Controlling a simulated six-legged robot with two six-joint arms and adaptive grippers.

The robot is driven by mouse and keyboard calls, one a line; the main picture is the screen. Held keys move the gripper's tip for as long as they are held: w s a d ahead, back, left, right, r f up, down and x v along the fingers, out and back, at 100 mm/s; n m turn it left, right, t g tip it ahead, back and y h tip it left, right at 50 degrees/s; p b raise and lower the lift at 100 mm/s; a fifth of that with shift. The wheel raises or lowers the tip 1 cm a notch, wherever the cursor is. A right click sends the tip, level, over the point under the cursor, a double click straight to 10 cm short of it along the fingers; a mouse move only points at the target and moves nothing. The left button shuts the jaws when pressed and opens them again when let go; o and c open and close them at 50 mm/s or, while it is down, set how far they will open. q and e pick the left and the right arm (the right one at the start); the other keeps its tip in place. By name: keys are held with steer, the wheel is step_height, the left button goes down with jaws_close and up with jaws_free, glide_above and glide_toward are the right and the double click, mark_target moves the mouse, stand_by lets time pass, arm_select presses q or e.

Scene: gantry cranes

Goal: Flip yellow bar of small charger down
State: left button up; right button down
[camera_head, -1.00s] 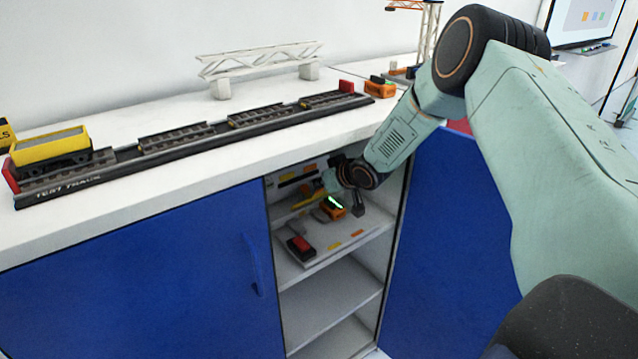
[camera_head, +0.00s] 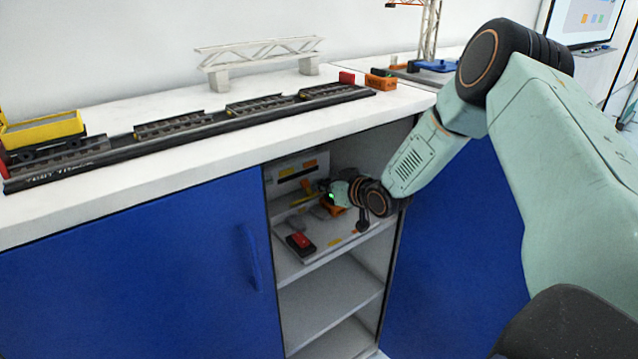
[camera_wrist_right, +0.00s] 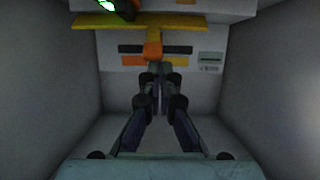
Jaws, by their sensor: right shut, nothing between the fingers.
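The small charger (camera_head: 309,172) is a pale unit with orange and dark marks at the back of the open cabinet. Its yellow bar (camera_head: 302,201) shows partly to the left of my right gripper (camera_head: 326,187). In the right wrist view the yellow bar (camera_wrist_right: 110,21) runs level across the top, with an orange piece (camera_wrist_right: 152,50) below its middle. My right gripper (camera_wrist_right: 156,72) is shut and empty, its fingertips just below the orange piece; I cannot tell whether they touch. My left gripper is out of view.
A red button box (camera_head: 300,243) sits on the shelf front. Cabinet walls stand close on both sides of my right gripper. The blue left door (camera_head: 140,270) is closed; the right one (camera_head: 455,240) is open. The lower shelf (camera_head: 325,290) is empty.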

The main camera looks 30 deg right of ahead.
mark_target(330, 226)
steer(key=s+f+t+b, duration=0.1)
steer(key=t+b, duration=0.1)
steer(key=b, duration=0.1)
steer(key=f+t+b, duration=0.2)
steer(key=b, duration=0.1)
steer(key=s+f+t+b, duration=0.1)
steer(key=f+b, duration=0.1)
steer(key=b, duration=0.2)
steer(key=shift+s+d+t, duration=0.15)
steer(key=shift+s+t, duration=0.2)
steer(key=shift+t, duration=0.05)
steer(key=shift+r, duration=0.25)
steer(key=shift+s, duration=0.1)
